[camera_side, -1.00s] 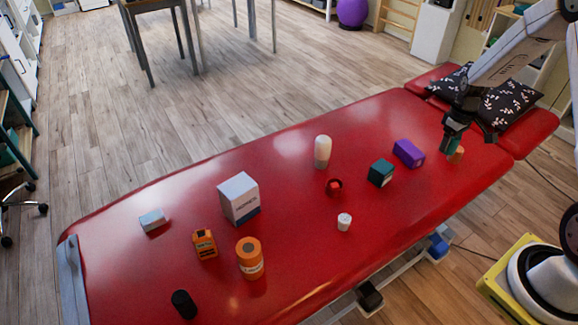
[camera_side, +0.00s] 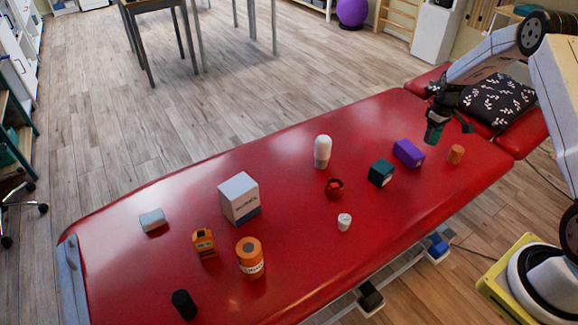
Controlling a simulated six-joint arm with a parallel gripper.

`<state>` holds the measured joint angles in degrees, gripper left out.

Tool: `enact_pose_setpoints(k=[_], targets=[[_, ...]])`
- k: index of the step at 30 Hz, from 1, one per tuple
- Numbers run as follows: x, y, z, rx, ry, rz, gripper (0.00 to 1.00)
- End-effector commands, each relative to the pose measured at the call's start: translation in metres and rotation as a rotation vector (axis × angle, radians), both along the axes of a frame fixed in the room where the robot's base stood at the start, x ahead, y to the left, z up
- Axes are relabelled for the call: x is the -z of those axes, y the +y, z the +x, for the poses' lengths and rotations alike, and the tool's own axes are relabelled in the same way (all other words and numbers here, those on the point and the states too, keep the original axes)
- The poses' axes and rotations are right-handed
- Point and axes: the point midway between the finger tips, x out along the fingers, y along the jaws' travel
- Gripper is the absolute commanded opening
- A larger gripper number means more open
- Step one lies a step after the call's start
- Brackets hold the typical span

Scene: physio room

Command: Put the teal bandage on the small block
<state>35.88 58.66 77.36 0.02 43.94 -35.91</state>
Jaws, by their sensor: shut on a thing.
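My gripper (camera_side: 437,122) is shut on the teal bandage (camera_side: 433,133), a small dark teal roll. It holds the roll above the far right part of the red couch, up and left of a small orange roll. The fingers hide part of the bandage. A small pale grey-blue block (camera_side: 152,220) lies flat at the left end of the couch, well away from my gripper, with nothing on it. A purple block (camera_side: 408,153) lies below and left of my gripper. I cannot tell for certain which one the task calls the small block.
On the red couch (camera_side: 300,275) stand a dark teal box (camera_side: 381,173), orange roll (camera_side: 456,154), white-topped bottle (camera_side: 322,152), small red-and-black item (camera_side: 334,187), white cup (camera_side: 344,222), white carton (camera_side: 239,198), orange device (camera_side: 204,243), orange jar (camera_side: 250,258) and black cylinder (camera_side: 184,304). A patterned pillow (camera_side: 500,100) lies behind.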

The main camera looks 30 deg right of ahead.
Motion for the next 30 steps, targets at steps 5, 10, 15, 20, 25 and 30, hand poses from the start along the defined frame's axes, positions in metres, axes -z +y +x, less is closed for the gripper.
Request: enact_pose_setpoints(k=[5,10,15,20,25,30], targets=[[0.018,-0.007,0.013,0.0,0.0,0.0,0.08],[0.032,-0.013,0.024,-0.001,0.0,0.0,0.08],[0.046,-0.019,0.033,-0.001,0.0,0.0,0.08],[0.053,-0.022,0.039,-0.001,-0.001,0.0,0.08],[0.056,-0.024,0.041,-0.001,0.0,0.0,0.08],[0.056,-0.024,0.041,-0.001,0.0,0.0,0.08]])
